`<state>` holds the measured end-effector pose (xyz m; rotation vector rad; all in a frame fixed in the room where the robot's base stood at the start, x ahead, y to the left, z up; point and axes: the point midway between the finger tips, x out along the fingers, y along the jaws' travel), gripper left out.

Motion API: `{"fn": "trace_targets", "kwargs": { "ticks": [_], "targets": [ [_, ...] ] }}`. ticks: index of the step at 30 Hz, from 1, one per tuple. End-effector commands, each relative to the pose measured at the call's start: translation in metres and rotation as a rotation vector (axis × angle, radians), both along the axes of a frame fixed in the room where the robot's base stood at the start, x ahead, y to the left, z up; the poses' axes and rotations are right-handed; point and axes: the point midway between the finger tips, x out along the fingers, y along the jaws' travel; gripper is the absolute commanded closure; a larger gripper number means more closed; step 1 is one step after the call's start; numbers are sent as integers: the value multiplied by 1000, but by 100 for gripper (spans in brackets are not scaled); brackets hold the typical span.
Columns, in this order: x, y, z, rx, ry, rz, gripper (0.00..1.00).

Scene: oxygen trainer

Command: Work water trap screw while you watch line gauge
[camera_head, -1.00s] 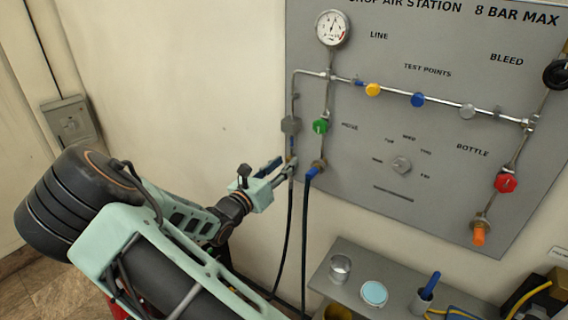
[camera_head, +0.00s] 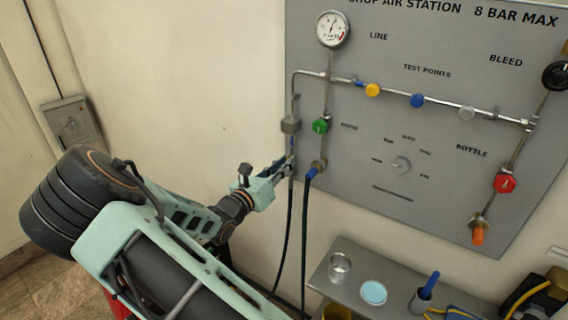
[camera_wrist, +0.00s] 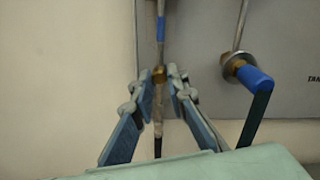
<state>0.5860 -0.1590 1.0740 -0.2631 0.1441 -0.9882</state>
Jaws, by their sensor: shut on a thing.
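The water trap (camera_head: 291,125) is a small grey block on the pipe at the panel's left edge. Below it a thin stem with a blue band (camera_wrist: 161,28) runs down to a small brass screw (camera_wrist: 159,74). My gripper (camera_head: 288,165) reaches it from the left. In the wrist view my gripper (camera_wrist: 158,82) has its two fingertips on either side of the brass screw, shut on it. In the head view the fingers hide the screw. The line gauge (camera_head: 333,29) is a round white dial at the upper left of the panel, unobstructed; its needle points roughly upward, the figures too small to read.
A blue-sleeved hose fitting (camera_wrist: 250,76) sits close to the right of my fingers. A green knob (camera_head: 320,125) is above it. Dark hoses (camera_head: 303,240) hang below. A shelf (camera_head: 350,262) with a jar and a pale blue lid is lower right.

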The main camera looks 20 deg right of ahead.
Motion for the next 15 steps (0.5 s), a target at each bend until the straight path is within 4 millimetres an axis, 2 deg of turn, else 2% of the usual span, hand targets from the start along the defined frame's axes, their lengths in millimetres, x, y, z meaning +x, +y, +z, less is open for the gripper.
{"fn": "trace_targets", "kwargs": {
  "ticks": [8,15],
  "targets": [
    [0,-1,6,-84,128,-1,100],
    [0,-1,6,-202,310,0,100]
  ]
}}
